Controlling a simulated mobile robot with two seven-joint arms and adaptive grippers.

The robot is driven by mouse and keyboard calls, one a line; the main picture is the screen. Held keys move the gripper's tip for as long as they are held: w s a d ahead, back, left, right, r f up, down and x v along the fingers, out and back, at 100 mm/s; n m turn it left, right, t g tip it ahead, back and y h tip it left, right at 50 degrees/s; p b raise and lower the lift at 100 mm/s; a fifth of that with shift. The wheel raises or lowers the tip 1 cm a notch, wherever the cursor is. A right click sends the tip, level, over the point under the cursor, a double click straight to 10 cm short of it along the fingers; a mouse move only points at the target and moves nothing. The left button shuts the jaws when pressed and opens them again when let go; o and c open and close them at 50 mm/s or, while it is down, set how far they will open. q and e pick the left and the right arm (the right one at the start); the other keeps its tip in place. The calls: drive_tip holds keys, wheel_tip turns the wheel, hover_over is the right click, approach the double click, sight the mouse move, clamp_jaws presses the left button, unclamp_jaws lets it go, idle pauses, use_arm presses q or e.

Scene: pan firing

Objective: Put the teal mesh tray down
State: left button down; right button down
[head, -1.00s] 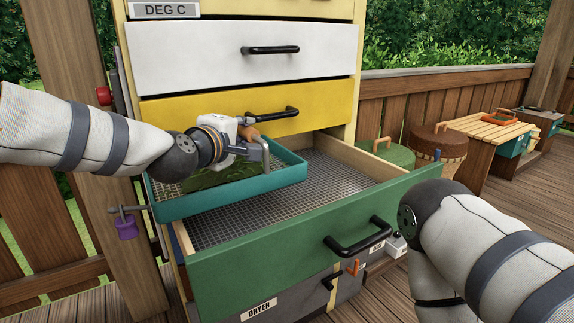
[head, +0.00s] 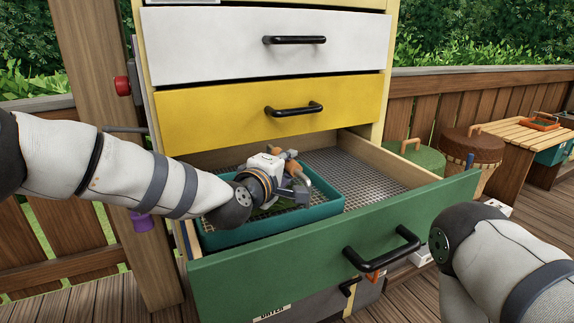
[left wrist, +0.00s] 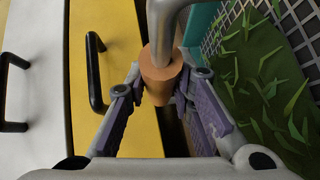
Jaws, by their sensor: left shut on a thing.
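The teal mesh tray (head: 325,210) is inside the left part of the open green drawer (head: 235,285). Its near wall shows above the drawer front. I cannot tell whether its base touches the drawer's mesh floor (head: 360,172). My left gripper (head: 294,182) is over the tray, shut on the tray's handle. In the left wrist view the handle's brown grip (left wrist: 162,76) sits between the fingers, joined to a grey metal bar. Green leaves (left wrist: 265,80) lie in the tray. My right arm shows at the right, but its gripper is out of view.
A closed yellow drawer (head: 210,117) and a closed white drawer (head: 210,48) are above. The right part of the green drawer is empty. A purple padlock (head: 143,226) hangs at the left. Lidded round containers (head: 472,148) and a slatted table (head: 520,130) stand at the right.

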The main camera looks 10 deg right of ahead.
use_arm(q)
drive_tip(key=shift+f, duration=0.45)
drive_tip(key=shift+f, duration=0.1)
drive_tip(key=c, duration=1.4)
unclamp_jaws()
